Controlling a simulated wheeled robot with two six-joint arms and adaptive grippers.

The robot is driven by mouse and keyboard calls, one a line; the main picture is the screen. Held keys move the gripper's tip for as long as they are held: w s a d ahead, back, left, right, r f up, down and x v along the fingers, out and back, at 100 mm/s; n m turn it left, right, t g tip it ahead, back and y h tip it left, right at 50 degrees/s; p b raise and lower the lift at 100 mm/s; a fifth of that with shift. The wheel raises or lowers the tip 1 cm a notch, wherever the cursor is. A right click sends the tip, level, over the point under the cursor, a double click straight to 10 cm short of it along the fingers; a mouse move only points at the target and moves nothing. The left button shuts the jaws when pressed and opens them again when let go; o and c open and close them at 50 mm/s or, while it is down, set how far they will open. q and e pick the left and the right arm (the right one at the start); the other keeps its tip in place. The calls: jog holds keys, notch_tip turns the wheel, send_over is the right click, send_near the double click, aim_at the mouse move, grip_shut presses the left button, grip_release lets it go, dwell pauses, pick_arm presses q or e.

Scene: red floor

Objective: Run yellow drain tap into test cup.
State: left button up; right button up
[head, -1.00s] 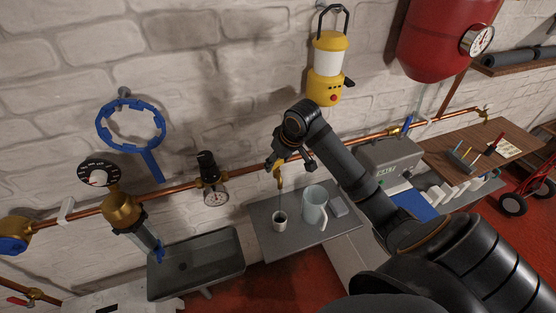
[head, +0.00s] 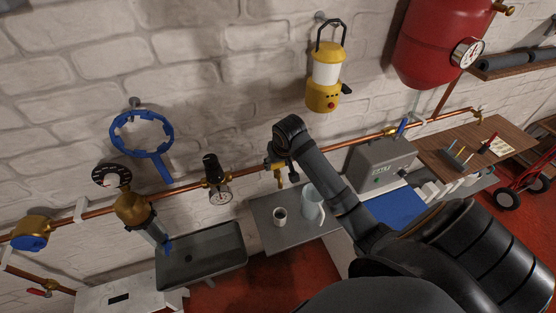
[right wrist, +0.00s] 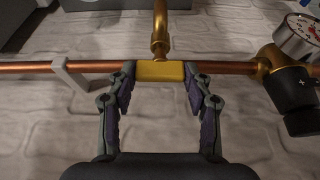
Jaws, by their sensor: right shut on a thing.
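The yellow drain tap (head: 269,167) sits on the copper pipe at the wall, partly hidden behind my right gripper (head: 284,172) in the head view. The right wrist view shows the fingers of my right gripper (right wrist: 160,82) on both ends of the tap's yellow handle (right wrist: 160,71). The handle lies along the pipe, and a brass spout (right wrist: 160,30) runs away from it. The small white test cup (head: 280,216) stands upright on the grey shelf (head: 290,241), below the tap. I cannot tell whether water runs. My left gripper is not in view.
A clear jug (head: 312,204) stands right of the cup, close to my right arm. A grey sink (head: 203,258) lies to the left. A pressure gauge (head: 221,197) and a blue ring wrench (head: 142,131) are left of the tap. A yellow lantern (head: 325,75) hangs above.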

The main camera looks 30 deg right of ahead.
jog(key=o, duration=1.2)
jog(key=shift+c, duration=0.2)
jog(key=shift+r, duration=0.2)
jog(key=v, duration=0.7)
jog(key=shift+s, duration=0.15)
